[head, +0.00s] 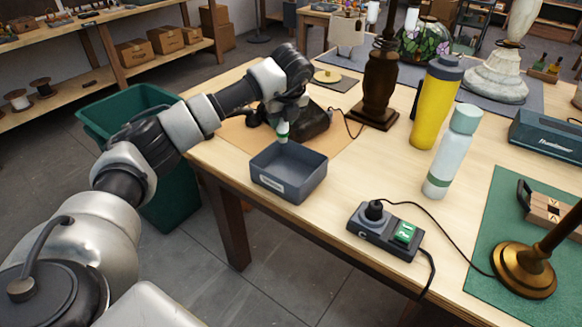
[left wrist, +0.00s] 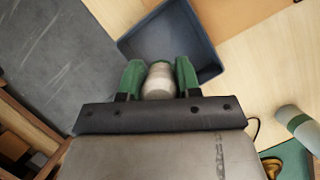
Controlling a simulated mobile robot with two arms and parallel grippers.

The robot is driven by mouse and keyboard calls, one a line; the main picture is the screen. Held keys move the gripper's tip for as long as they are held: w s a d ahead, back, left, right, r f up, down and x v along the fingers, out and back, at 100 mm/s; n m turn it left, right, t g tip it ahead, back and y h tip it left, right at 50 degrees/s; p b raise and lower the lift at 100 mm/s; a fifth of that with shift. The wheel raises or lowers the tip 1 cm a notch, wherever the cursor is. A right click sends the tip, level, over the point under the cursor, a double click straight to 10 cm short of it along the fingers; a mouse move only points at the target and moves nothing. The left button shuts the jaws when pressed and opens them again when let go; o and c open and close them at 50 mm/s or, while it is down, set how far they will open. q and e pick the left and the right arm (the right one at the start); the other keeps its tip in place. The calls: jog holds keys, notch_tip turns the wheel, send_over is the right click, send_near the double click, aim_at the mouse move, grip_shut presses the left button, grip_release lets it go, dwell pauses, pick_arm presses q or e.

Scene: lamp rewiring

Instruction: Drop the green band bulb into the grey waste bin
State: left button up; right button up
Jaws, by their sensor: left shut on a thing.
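The green band bulb (head: 283,132) is pale with a green band and hangs from my left gripper (head: 284,118). In the left wrist view the pale bulb (left wrist: 158,82) sits between the two green fingertips of the left gripper (left wrist: 159,78), which is shut on it. The grey waste bin (head: 290,184) is an open square box on the near left part of the wooden table. The bulb is above the bin's far rim in the head view. In the left wrist view the bin (left wrist: 204,30) lies beyond the fingertips, its inside partly hidden. My right gripper is not in view.
A power strip (head: 385,231) with a plug and green switch lies right of the bin. A pale bottle (head: 452,150), a yellow bottle (head: 436,105) and a dark lamp (head: 381,85) stand farther right. A green crate (head: 165,206) stands beyond the table's left edge.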

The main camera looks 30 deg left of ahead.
aim_at(281, 137)
pick_arm(q)
jog(key=shift+s+f+b, duration=0.15)
jog(key=shift+f+b, duration=0.2)
jog(key=shift+f, duration=0.2)
notch_tip(281, 137, down, 5)
jog(key=b, duration=0.3)
jog(key=shift+r, duration=0.1)
jog(key=o, duration=1)
jog(key=shift+r, duration=0.15)
